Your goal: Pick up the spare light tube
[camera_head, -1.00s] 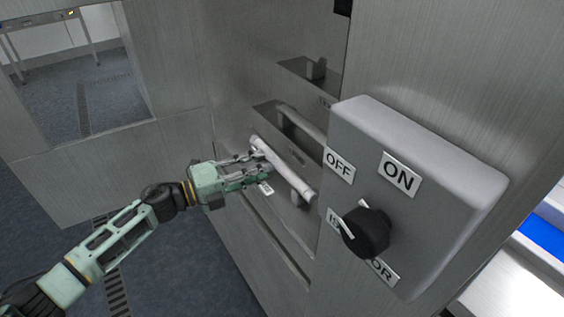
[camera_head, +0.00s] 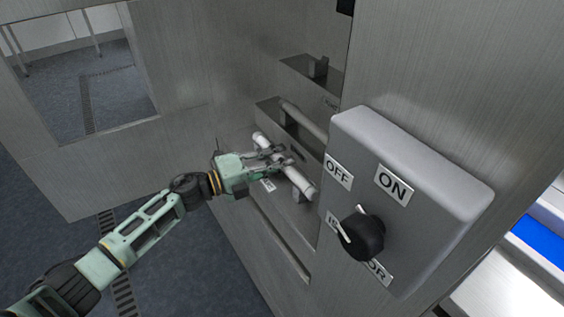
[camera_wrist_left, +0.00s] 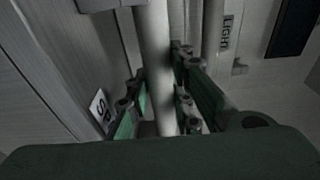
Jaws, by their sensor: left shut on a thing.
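The spare light tube (camera_head: 301,183) is a white cylinder lying slantwise in front of the steel panel, in the lower part of the recess. My left gripper (camera_head: 279,160) is shut on its middle, with the tube's two ends showing on either side of the fingers. In the left wrist view the tube (camera_wrist_left: 156,60) runs lengthwise between the fingers of my left gripper (camera_wrist_left: 160,104). A bracket (camera_head: 299,196) shows just below the tube's near end; I cannot tell whether the tube still touches it. My right gripper is not in view.
A grey switch box (camera_head: 440,180) with a black knob (camera_head: 362,236) juts out close to the right of the tube. Another tube (camera_head: 302,121) sits in a slot behind. A small label (camera_head: 268,186) is below the gripper. Open floor (camera_head: 180,260) lies at the left.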

